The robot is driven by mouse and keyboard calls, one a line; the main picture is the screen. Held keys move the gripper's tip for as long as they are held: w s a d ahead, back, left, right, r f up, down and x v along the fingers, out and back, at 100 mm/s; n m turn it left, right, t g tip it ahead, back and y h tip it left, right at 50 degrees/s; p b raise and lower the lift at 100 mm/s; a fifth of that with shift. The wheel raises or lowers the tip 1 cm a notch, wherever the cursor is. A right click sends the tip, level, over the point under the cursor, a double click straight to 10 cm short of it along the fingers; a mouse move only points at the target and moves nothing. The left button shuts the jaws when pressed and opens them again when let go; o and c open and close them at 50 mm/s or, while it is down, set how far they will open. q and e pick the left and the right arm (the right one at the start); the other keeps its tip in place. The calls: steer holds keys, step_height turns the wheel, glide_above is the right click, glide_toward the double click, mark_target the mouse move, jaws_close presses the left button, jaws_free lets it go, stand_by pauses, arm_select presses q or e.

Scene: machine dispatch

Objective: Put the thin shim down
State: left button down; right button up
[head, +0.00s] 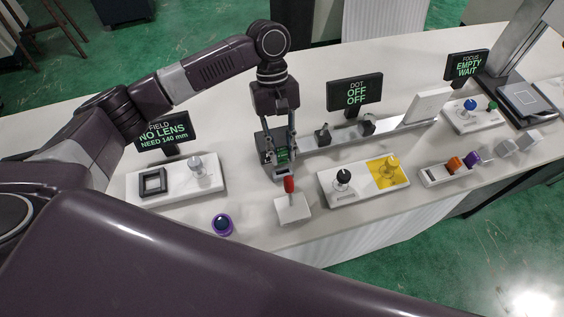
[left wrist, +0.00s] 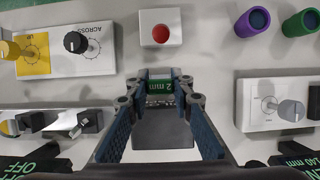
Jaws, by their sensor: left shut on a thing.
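The thin shim (head: 282,155) is a small green piece held low over the bench by my left gripper (head: 281,150). In the left wrist view the shim (left wrist: 160,86) reads "2 mm" and sits between the two fingertips of the left gripper (left wrist: 159,88). The gripper points down at the near left end of the rail, just behind the red-handled control. A dark grey block shows below the shim in the left wrist view. I cannot tell whether the shim touches anything underneath. My right gripper is not in view.
The red-handled control (head: 292,209) stands close in front. A yellow and white dial panel (head: 363,180) is to its right, the rail (head: 345,135) behind. A lens panel (head: 176,179) and purple cylinder (head: 222,225) are left. Signs read "NO LENS", "OFF OFF" and "EMPTY WAIT".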

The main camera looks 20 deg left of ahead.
arm_select(q)
step_height(320, 180, down, 2)
steer(key=shift+f, duration=2.3)
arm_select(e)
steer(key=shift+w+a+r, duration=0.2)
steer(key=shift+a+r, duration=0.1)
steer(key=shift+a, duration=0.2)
arm_select(q)
steer(key=shift+f+p, duration=0.1)
steer(key=shift+p, duration=0.2)
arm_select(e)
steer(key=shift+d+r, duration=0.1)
arm_select(q)
steer(key=c, duration=1.7)
jaws_free()
steer(key=shift+f, duration=0.15)
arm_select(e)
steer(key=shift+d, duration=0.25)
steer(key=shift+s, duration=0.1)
arm_select(q)
steer(key=shift+r, duration=0.25)
steer(key=b+v, duration=0.2)
steer(key=v, duration=0.8)
steer(key=shift+w+r, duration=0.15)
steer(key=shift+r, duration=0.25)
steer(key=shift+w+a+r, duration=0.15)
steer(key=shift+r, duration=0.4)
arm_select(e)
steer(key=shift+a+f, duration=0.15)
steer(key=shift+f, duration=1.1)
